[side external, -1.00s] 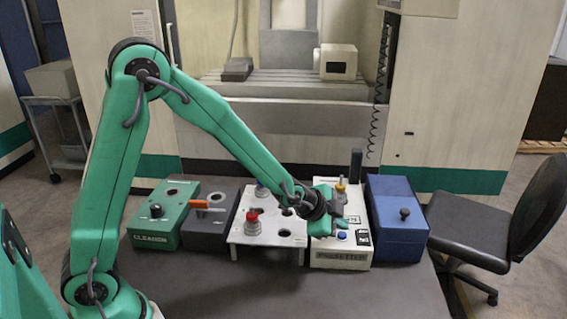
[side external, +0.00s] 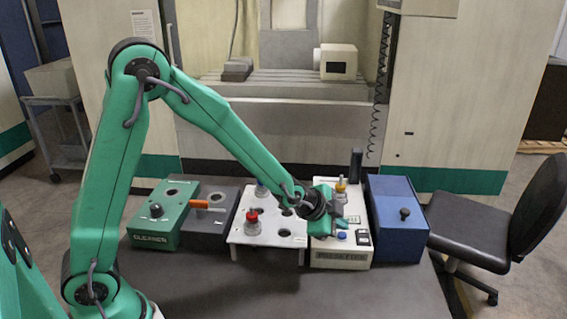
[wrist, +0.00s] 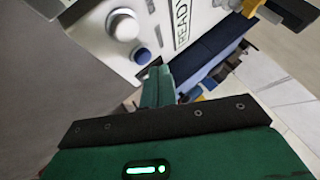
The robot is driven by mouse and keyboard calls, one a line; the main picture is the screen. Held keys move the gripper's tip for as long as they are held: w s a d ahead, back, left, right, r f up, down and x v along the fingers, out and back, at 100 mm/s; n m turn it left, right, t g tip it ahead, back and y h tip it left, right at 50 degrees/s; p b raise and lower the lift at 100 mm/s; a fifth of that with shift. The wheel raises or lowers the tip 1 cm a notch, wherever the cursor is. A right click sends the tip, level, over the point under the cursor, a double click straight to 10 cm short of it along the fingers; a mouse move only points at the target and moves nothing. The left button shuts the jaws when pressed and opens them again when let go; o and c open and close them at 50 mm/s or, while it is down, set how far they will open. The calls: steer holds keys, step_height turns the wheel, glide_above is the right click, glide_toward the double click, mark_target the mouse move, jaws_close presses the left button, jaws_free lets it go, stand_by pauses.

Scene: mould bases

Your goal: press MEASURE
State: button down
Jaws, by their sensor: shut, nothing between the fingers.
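The white presetter box (side external: 340,260) stands on the table with its name on the front. A blue button (side external: 342,236) sits on its top near the front; I cannot read a MEASURE label. The blue button also shows in the wrist view (wrist: 142,56), next to a display reading READY (wrist: 182,22). My gripper (side external: 338,225) is shut and empty above the presetter, just behind the blue button in the side view. In the wrist view the closed fingers (wrist: 158,86) are close to the button and seem apart from it.
A yellow-topped holder (side external: 341,185) stands at the presetter's back, close to my gripper. A dark post (side external: 356,163) rises behind it. A blue box (side external: 396,235) is on the right. A white rack (side external: 265,240) with red- and blue-topped holders is on the left.

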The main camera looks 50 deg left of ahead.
mark_target(337, 239)
steer(key=shift+f, duration=0.8)
stand_by(1.2)
steer(key=shift+r, duration=0.8)
steer(key=shift+r, duration=0.15)
step_height(337, 239, up, 5)
steer(key=shift+f, duration=0.15)
stand_by(0.6)
steer(key=shift+a, duration=0.1)
stand_by(0.5)
